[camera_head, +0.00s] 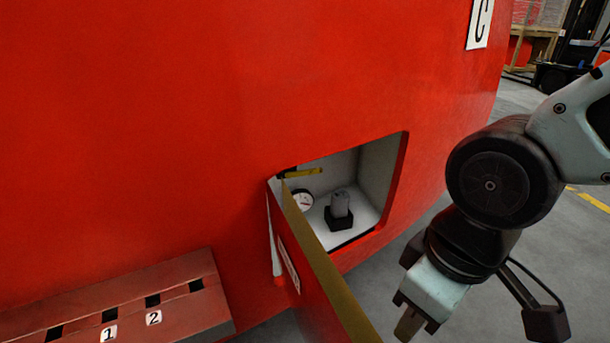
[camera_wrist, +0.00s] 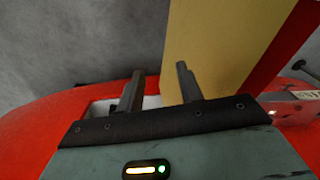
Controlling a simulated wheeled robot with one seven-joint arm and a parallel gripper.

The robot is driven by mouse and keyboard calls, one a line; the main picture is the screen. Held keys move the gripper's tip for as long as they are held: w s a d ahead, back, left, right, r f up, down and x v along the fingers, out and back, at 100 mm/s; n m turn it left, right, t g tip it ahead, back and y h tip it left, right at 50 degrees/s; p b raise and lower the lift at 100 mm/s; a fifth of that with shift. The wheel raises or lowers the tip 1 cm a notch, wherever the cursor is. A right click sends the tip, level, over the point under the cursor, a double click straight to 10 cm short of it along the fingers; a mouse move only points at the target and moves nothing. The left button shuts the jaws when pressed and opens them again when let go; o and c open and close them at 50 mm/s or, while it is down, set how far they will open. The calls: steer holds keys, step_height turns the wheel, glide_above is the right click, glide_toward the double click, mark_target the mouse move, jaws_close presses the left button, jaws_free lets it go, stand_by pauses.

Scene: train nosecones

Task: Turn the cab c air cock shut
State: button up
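The red nosecone (camera_head: 200,100) carries a white plate marked C (camera_head: 480,22). Its square recess (camera_head: 378,170) is open, with the hinged door (camera_head: 312,265) swung outward. Inside, a yellow handle (camera_head: 303,172), likely the air cock, lies nearly level at the upper left; its left end is partly hidden. My gripper (camera_head: 408,326) is outside the recess, to the right of the door and below the opening. In the wrist view my gripper (camera_wrist: 160,78) has its two fingers apart with nothing between them. The door's yellow edge (camera_wrist: 215,45) shows just beyond the right finger.
A round gauge (camera_head: 303,200) and a grey cylinder on a black base (camera_head: 340,207) stand in the recess below the handle. A red slotted ledge numbered 1 and 2 (camera_head: 190,270) is at lower left.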

steer(key=w+a+f+n+t+y+b, duration=0.1)
steer(key=w+a+f+n+t+b, duration=0.15)
steer(key=w, duration=0.45)
steer(key=w+a+f+n+t+y+b, duration=0.1)
steer(key=w+f+n, duration=0.15)
steer(key=w, duration=0.45)
steer(key=n+t+y+b, duration=0.75)
steer(key=n+t, duration=0.25)
steer(key=n, duration=0.2)
glide_toward(314, 173)
steer(key=shift+y, duration=0.25)
steer(key=p+x, duration=0.2)
steer(key=x, duration=0.8)
steer(key=shift+w+a, duration=0.1)
steer(key=shift+w, duration=0.25)
steer(key=shift+f, duration=0.1)
jaws_close()
